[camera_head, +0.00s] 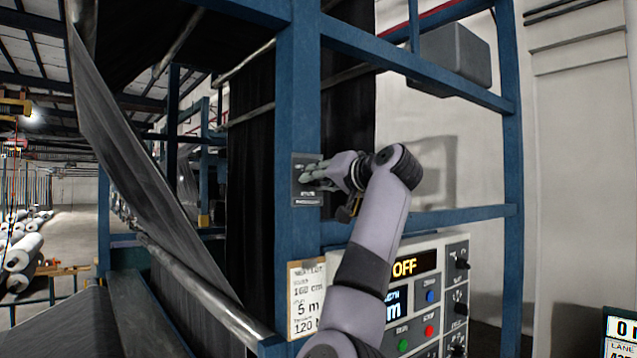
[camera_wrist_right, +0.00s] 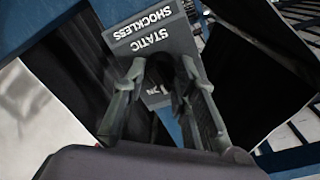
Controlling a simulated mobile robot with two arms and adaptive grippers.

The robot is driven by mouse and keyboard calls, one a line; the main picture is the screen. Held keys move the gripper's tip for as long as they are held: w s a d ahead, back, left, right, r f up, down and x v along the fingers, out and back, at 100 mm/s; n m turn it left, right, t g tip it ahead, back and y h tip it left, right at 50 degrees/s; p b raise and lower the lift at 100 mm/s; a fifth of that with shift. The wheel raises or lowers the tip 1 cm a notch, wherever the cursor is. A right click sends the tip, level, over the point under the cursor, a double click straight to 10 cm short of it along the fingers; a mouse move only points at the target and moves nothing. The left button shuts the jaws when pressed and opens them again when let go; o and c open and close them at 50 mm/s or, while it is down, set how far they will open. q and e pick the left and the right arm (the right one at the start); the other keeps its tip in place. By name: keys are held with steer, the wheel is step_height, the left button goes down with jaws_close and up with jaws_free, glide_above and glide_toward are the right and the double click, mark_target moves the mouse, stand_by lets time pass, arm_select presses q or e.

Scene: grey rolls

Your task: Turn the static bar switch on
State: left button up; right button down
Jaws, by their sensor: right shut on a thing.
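The static bar switch is a small grey plate (camera_head: 306,200) on the blue upright post in the head view. In the right wrist view its plate (camera_wrist_right: 150,36) shows upside down and reads "STATIC SHOCKLESS", with part of another marking lower down. My right gripper (camera_head: 306,176) is at the plate. In the wrist view its two fingers (camera_wrist_right: 160,75) are closed in on a dark switch knob between the fingertips. The fingers hide most of the knob, so its exact setting cannot be read. My left gripper is not in view.
A control panel (camera_head: 457,252) with an "OFF" display (camera_head: 405,265) and coloured buttons is below my right arm. A paper card (camera_head: 306,300) hangs on the post. Blue frame beams (camera_head: 430,218) surround the arm. Dark cloth (camera_head: 140,170) hangs at left; rolls (camera_head: 22,255) lie farther back.

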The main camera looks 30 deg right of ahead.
steer(key=m, duration=0.9)
steer(key=shift+d+r+m+y+p, duration=0.1)
steer(key=shift+r+m+y+p, duration=0.05)
steer(key=shift+m+y+p, duration=0.2)
stand_by(0.5)
steer(key=c, duration=1.3)
jaws_free()
steer(key=shift+s, duration=0.1)
steer(key=s+d, duration=0.1)
steer(key=s, duration=1)
steer(key=shift+s+r, duration=0.35)
